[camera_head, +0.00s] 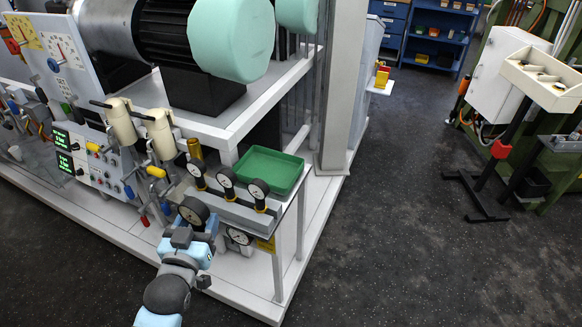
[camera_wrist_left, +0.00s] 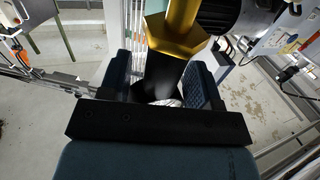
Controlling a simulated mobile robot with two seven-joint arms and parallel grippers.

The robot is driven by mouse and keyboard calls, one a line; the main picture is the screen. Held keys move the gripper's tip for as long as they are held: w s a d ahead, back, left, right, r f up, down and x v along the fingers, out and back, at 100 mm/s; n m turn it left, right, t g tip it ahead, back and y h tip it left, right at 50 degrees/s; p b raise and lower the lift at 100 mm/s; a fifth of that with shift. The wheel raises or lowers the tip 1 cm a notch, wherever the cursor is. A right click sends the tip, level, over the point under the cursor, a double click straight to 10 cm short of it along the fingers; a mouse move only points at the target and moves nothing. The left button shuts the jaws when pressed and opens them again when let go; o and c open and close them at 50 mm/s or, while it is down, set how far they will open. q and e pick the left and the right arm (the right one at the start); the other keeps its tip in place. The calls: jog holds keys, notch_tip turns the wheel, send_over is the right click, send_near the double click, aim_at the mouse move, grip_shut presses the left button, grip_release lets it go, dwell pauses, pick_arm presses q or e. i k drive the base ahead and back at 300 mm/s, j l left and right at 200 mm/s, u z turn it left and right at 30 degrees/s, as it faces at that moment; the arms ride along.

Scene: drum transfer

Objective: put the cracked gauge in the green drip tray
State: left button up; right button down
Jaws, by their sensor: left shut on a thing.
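My left gripper (camera_head: 192,236) is at the front edge of the bench. It is shut on a round dark-rimmed gauge (camera_head: 193,212). In the left wrist view, a black body and a gold hexagonal fitting (camera_wrist_left: 172,36) show at the fingers (camera_wrist_left: 160,84). The gauge's dial is small and partly turned away, so I cannot tell whether it is cracked. The green drip tray (camera_head: 268,169) lies on the bench's right end, behind the row of gauges and right of my gripper. It looks empty. My right gripper is not in view.
Three upright gauges (camera_head: 227,179) stand on a rail between my gripper and the tray. Another gauge (camera_head: 239,236) is just right of my gripper, below the bench top. A brass cylinder (camera_head: 194,149) and cream canisters (camera_head: 160,133) stand left of the tray. A white post (camera_head: 345,90) rises behind it.

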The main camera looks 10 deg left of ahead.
aim_at(269, 161)
jog(key=i+l+z, duration=0.65)
jog(key=z, duration=0.15)
jog(key=i+l+z, duration=0.1)
jog(key=i, duration=0.5)
jog(key=i+l+z, duration=0.1)
jog(key=i+l, duration=0.15)
jog(key=i, duration=0.35)
jog(key=i+u, duration=0.5)
jog(key=i+l+u, duration=0.2)
jog(key=i+u, duration=0.3)
jog(key=i+l+u, duration=0.1)
jog(key=u, duration=0.3)
jog(key=i+l+u, duration=0.2)
jog(key=u, duration=0.25)
jog(key=i+l+u, duration=0.25)
jog(key=u, duration=0.15)
jog(key=i+l+u, duration=0.15)
jog(key=u, duration=0.25)
jog(key=l+u, duration=0.45)
jog(key=i+l+u, duration=0.1)
jog(key=l+u, duration=0.85)
jog(key=l, duration=0.2)
